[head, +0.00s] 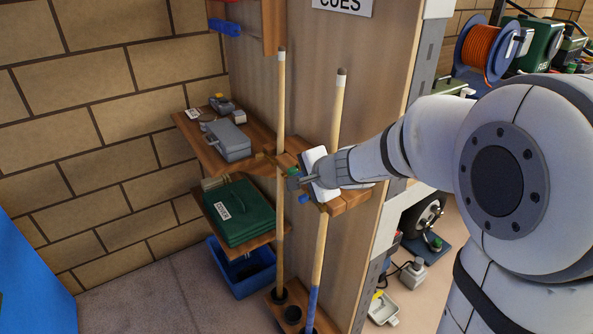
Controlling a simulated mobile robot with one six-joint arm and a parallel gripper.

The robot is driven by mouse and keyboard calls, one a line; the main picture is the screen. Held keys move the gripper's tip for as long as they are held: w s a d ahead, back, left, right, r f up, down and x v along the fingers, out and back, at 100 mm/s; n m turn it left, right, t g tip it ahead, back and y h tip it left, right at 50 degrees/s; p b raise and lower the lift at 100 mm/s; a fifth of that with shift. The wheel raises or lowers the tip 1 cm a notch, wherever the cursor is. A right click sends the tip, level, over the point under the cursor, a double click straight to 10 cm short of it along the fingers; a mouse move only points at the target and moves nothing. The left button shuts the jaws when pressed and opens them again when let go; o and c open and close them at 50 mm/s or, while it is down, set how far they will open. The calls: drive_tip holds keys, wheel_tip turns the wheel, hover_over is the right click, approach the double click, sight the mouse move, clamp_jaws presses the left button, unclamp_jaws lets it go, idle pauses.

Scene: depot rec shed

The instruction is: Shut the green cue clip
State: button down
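The cue rack is a wooden panel (300,100) under a CUES sign (344,5). One cue (280,110) stands upright at the left, and a second cue (339,110) with a blue butt leans slightly at the right. A small green part (293,171), seemingly the green cue clip, shows at the rack's wooden bracket, right beside my gripper (295,184). A small blue part (303,199) shows just below. My gripper is between the two cues at bracket height. Its fingers are small and partly hidden, so contact and the clip's position are unclear.
A shelf (188,128) with a grey case (228,140) is left of the cues. The cue base (291,309) has round holes. A cable reel (484,50) stands at the right.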

drive_tip(key=shift+w+a, duration=0.15)
drive_tip(key=shift+w, duration=0.05)
